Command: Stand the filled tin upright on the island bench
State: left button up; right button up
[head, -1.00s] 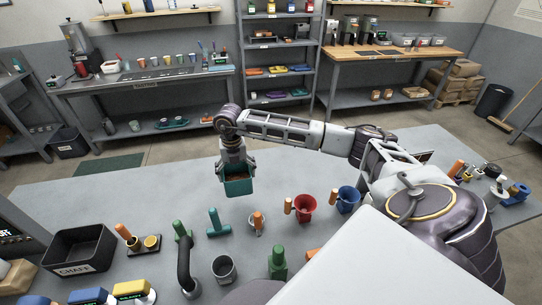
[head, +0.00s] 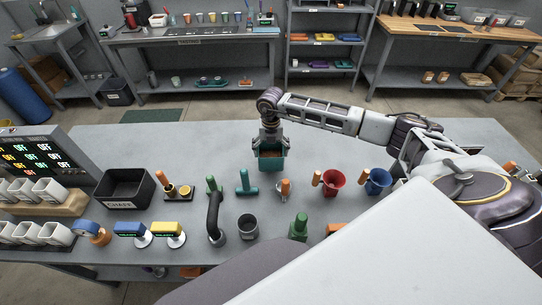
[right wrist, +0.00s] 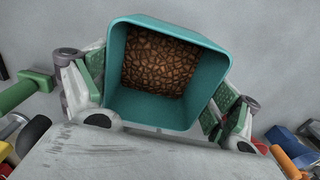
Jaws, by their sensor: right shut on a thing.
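A teal square tin (head: 271,165) is held in my right gripper (head: 270,142) over the island bench (head: 200,145). In the right wrist view the tin (right wrist: 185,109) is open at the top and holds brown beans (right wrist: 160,58). The fingers of my right gripper (right wrist: 160,85) close on it from both sides, with green pads against its walls. The tin looks about upright. I cannot tell whether its base touches the bench. My left gripper is not in view.
The bench surface left of and behind the tin is clear.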

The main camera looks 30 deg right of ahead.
aim_at(271, 156)
jog(key=shift+f+p, duration=0.3)
jog(key=shift+f, duration=1.6)
jog(key=o, duration=0.9)
jog(key=shift+f, duration=0.1)
jog(key=shift+c, duration=0.2)
jog(key=shift+r, duration=0.2)
notch_tip(271, 156, up, 12)
jog(key=b, duration=0.2)
jog(key=shift+f, duration=0.1)
